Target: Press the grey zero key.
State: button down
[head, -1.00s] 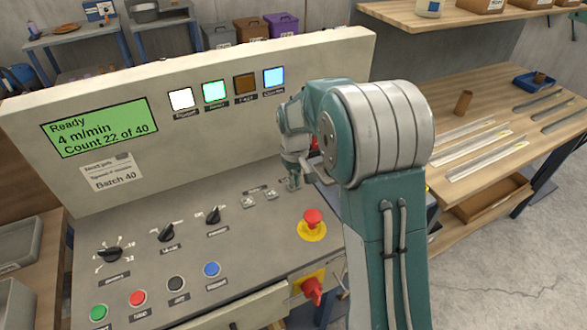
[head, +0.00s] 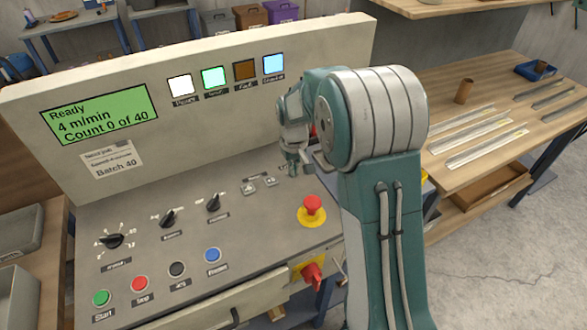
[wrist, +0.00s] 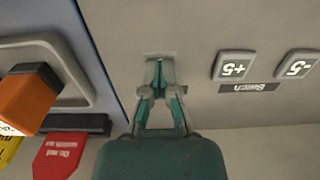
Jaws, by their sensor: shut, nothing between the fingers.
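My gripper (head: 292,172) is shut and empty, pointing down at the machine's sloping panel, right of the two small batch keys (head: 260,186). In the wrist view my gripper's fingertips (wrist: 160,66) are together over a small grey key (wrist: 149,56). Only slivers of this key show around the fingers, and its marking is hidden. I cannot tell whether the tips still touch it. The green display (head: 100,115) reads "Ready, 4 m/min, Count 0 of 40".
The +5 key (wrist: 234,66) and -5 key (wrist: 297,64) lie right of the fingers in the wrist view. A red emergency stop (head: 312,206) stands in front of the gripper. An orange block (wrist: 28,98) is at the wrist view's left. Knobs and coloured buttons fill the panel's left.

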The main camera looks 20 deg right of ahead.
notch_tip(320, 180, up, 14)
dwell(0.4)
dwell(0.5)
jog(key=s+r+m+t, duration=0.1)
jog(key=s+r, duration=0.3)
jog(key=s, duration=0.3)
jog(key=s+r+t, duration=0.2)
jog(key=s+r, duration=0.1)
jog(key=s, duration=0.5)
jog(key=s+f+m+t, duration=0.1)
jog(key=s+f+t, duration=0.1)
jog(key=s, duration=1.1)
jog(key=shift+f, duration=0.3)
jog(key=shift+a, duration=0.15)
